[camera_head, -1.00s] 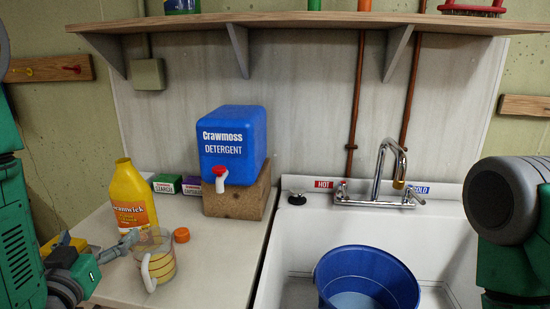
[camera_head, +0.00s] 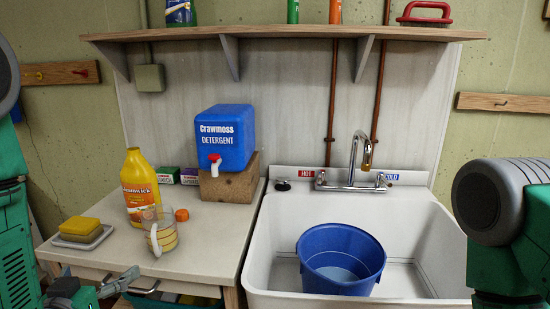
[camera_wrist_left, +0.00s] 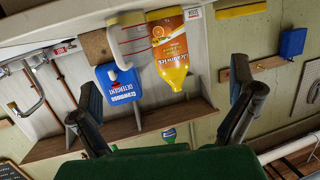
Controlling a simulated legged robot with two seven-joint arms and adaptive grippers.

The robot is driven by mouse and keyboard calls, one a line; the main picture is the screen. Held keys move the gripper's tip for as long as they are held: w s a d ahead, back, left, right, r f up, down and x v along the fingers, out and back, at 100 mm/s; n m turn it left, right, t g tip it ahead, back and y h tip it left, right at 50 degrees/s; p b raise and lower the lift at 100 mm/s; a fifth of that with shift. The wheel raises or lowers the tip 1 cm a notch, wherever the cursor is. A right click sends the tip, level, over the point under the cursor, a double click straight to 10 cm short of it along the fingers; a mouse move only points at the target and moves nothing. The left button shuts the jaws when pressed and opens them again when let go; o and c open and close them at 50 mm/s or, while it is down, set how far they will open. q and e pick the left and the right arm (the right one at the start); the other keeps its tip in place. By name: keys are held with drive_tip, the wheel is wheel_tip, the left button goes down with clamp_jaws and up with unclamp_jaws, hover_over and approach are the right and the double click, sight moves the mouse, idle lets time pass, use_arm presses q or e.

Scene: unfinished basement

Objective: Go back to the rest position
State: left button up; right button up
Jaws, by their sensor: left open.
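My left gripper (camera_head: 122,283) is open and empty, low in front of the counter's front edge in the head view. In the left wrist view its two fingers stand wide apart (camera_wrist_left: 162,73), with nothing between their tips. A clear measuring cup (camera_head: 162,238) with yellowish contents stands on the counter, apart from the gripper. A yellow bottle (camera_head: 140,187) stands uncapped behind the cup, and an orange cap (camera_head: 182,215) lies beside it. My right arm shows at the right edge, but its gripper is out of view.
A blue detergent container (camera_head: 225,137) sits on a wooden block (camera_head: 230,184). Yellow sponges (camera_head: 79,228) lie on a dish at the counter's left. A blue bucket (camera_head: 340,248) with water stands in the white sink (camera_head: 420,240). A shelf (camera_head: 285,27) runs above.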

use_arm(q)
drive_tip(key=s+d+f+m+g+h, duration=0.15)
drive_tip(key=s+f+g, duration=0.35)
drive_tip(key=f, duration=0.5)
drive_tip(key=s+d+f+g, duration=0.3)
drive_tip(key=s+f+g, duration=0.1)
drive_tip(key=s+f, duration=0.45)
drive_tip(key=s+d+f+g, duration=0.2)
drive_tip(key=s+f+g, duration=0.3)
drive_tip(key=s, duration=0.8)
wheel_tip(320, 180, down, 3)
drive_tip(key=shift+s+g+h, duration=0.3)
drive_tip(key=shift+g+h, duration=0.05)
drive_tip(key=shift+g, duration=0.05)
drive_tip(key=shift+w+m, duration=0.15)
drive_tip(key=shift+m, duration=0.1)
